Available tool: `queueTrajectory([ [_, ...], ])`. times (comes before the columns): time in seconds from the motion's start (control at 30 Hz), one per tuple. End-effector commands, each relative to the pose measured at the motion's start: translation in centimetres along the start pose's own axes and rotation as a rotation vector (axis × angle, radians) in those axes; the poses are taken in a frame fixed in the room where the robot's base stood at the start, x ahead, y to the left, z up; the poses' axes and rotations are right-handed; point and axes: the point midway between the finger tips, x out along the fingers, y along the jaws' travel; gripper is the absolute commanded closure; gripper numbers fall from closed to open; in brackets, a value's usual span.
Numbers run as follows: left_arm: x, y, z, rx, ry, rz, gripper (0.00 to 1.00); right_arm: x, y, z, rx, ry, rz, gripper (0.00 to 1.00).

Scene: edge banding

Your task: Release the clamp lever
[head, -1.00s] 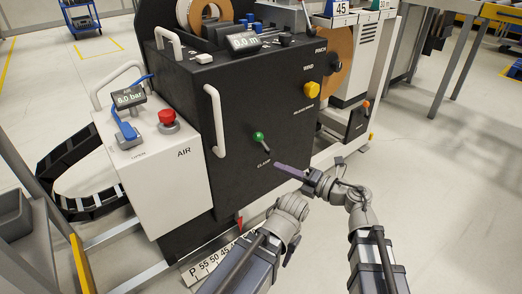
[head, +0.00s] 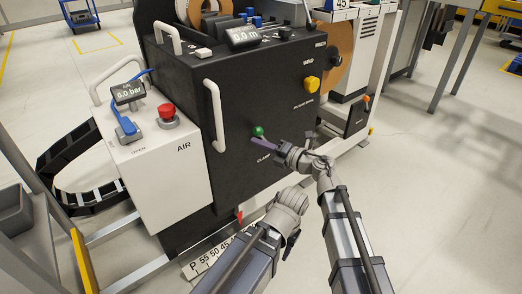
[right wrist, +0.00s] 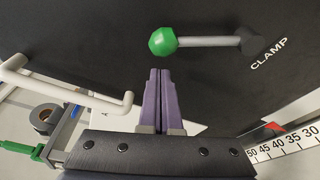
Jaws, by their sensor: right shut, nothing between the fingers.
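The clamp lever has a green ball knob (head: 258,132) and sits on the front of the black machine above the CLAMP label. In the right wrist view the green knob (right wrist: 162,42) is at the left end of a grey rod (right wrist: 210,41), which runs to a dark pivot. My right gripper (head: 256,142) has purple fingers pressed together and empty. Its tips (right wrist: 159,72) appear just short of the knob in the right wrist view; contact cannot be told. The rod is mostly hidden behind the gripper in the head view. My left gripper (head: 292,246) hangs low, away from the lever.
A white handle (head: 214,115) stands out left of the lever. A yellow knob (head: 312,84) is up and right of it. The white AIR box (head: 178,175) with a red button (head: 167,112) is at the left. A numbered scale (head: 212,262) lies below.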

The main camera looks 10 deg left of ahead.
Motion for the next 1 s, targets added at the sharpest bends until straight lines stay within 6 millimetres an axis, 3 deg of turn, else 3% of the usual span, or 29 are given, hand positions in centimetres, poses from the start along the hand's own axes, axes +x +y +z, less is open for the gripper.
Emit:
queueTrajectory([
  [0.13, -0.3, 0.0, 0.0, 0.0, 0.0, 0.0, 0.5, 0.2, 0.0, 0.9, 0.0, 0.0, 0.0, 1.0],
  [1.0, -0.4, 0.0, 0.0, 0.0, 0.0, 0.0, 0.5, 0.0, 0.2, 1.7, 0.078, -0.001, 0.02, 1.0],
])
